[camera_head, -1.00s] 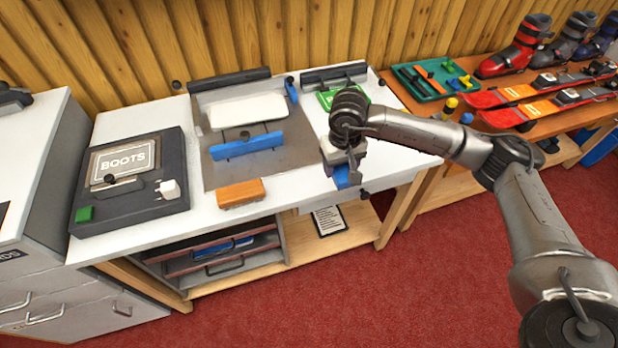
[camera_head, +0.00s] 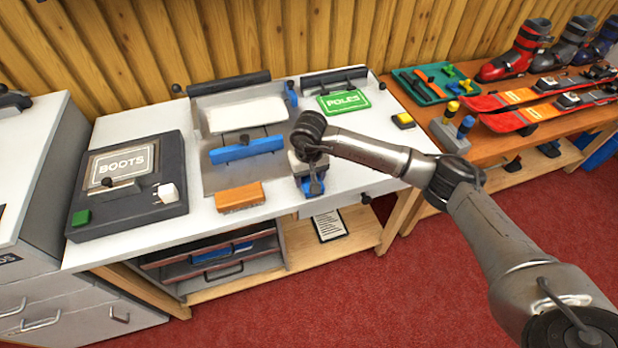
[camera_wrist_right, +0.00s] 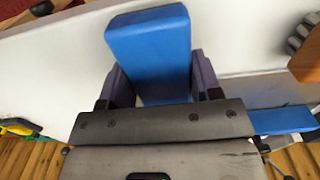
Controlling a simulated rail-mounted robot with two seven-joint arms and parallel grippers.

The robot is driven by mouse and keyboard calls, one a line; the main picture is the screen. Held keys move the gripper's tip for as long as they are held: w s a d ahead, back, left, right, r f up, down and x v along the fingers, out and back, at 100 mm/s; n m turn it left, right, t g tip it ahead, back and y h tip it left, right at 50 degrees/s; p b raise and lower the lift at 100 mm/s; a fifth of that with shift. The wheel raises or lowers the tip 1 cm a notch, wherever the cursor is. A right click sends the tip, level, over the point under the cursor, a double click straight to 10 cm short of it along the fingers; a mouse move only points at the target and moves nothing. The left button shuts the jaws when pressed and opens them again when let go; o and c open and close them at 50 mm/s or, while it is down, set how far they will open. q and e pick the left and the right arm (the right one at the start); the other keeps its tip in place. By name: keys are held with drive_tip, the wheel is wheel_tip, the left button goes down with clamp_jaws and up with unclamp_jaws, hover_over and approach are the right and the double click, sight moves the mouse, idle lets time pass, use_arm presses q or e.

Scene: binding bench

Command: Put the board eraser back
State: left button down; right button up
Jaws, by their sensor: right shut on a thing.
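A blue block (camera_wrist_right: 150,50), which looks like the board eraser, sits between the fingers of my right gripper (camera_wrist_right: 155,85) in the right wrist view. In the head view my right gripper (camera_head: 312,185) is over the front of the white bench, right of an orange block (camera_head: 240,196) with a bristly lower side. A blue part of the held block (camera_head: 312,210) shows below the gripper; whether it touches the bench I cannot tell. My left gripper is not in view.
The white bench (camera_head: 370,170) carries a BOOTS plate (camera_head: 122,165), a metal press with a blue bar (camera_head: 247,150), and a green POLES sign (camera_head: 344,102). A yellow-and-black item (camera_head: 403,120) lies at the bench's right edge. Skis and boots stand on a wooden table at right.

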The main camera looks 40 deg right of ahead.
drive_tip(key=shift+f, duration=0.45)
drive_tip(key=shift+f, duration=0.1)
drive_tip(key=o, duration=0.8)
drive_tip(key=shift+o, duration=0.2)
